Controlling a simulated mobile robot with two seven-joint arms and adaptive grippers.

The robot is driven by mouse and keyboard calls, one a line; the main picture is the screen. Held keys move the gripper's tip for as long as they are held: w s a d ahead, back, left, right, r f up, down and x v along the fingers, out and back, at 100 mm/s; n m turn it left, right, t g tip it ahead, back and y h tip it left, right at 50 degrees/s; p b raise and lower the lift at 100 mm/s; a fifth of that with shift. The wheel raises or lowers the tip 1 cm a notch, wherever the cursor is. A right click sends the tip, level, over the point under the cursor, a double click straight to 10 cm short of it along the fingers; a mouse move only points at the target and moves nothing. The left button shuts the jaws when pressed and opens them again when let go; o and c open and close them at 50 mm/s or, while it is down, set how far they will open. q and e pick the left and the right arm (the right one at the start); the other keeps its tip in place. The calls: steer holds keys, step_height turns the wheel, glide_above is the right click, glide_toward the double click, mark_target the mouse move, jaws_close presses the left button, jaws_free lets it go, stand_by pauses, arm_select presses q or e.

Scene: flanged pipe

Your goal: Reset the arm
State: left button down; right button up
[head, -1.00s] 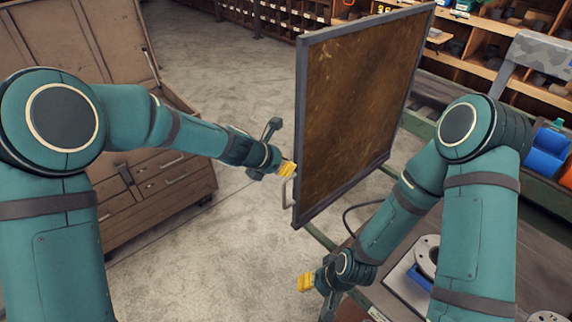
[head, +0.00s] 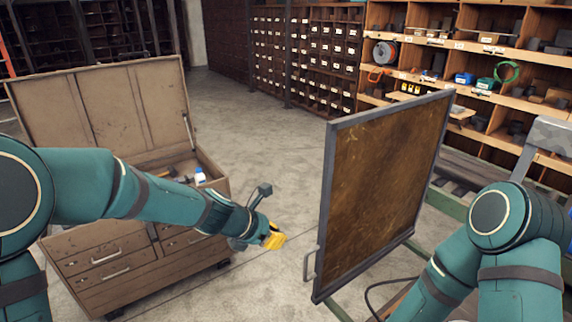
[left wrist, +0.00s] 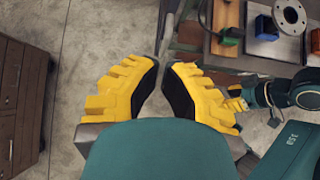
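My left gripper (head: 274,237) has yellow fingers and hangs in free air between the tool chest and the framed panel in the head view. In the left wrist view its two fingers (left wrist: 161,64) lean together, with their tips close and nothing held between them. My right gripper is out of the head view. Its yellow fingers (left wrist: 236,101) show small at the right of the left wrist view, too small to tell open from shut. My right arm (head: 505,240) is at the right of the head view.
A brown tool chest (head: 110,262) with a raised lid stands at the left. A framed brown panel (head: 385,185) stands upright right of my left gripper. Shelves (head: 490,60) line the back. A grey flange (left wrist: 289,16) shows in the left wrist view. Concrete floor (head: 250,140) is clear.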

arm_select(q)
steer(key=s+a+f+m+g+y+b, duration=0.1)
steer(key=s+a+f+m+b, duration=0.15)
steer(key=f, duration=0.45)
steer(key=s+a+f+m+y+b, duration=0.1)
steer(key=s+f+m, duration=0.25)
steer(key=f, duration=0.45)
steer(key=s+a+f+m+g+y+b, duration=0.1)
steer(key=s+a+f+m+b, duration=0.1)
steer(key=f+m, duration=0.35)
steer(key=s+f+m+b, duration=0.2)
steer(key=s+f+m, duration=0.4)
steer(key=f, duration=0.2)
steer(key=s+a+f+m+g+b, duration=0.1)
steer(key=s+f+m+b, duration=0.2)
steer(key=f, duration=0.6)
steer(key=s+m, duration=0.2)
steer(key=s, duration=0.1)
steer(key=shift+s+a+m, duration=0.15)
steer(key=shift+s+m, duration=0.1)
steer(key=shift+m, duration=0.1)
steer(key=shift+f, duration=0.1)
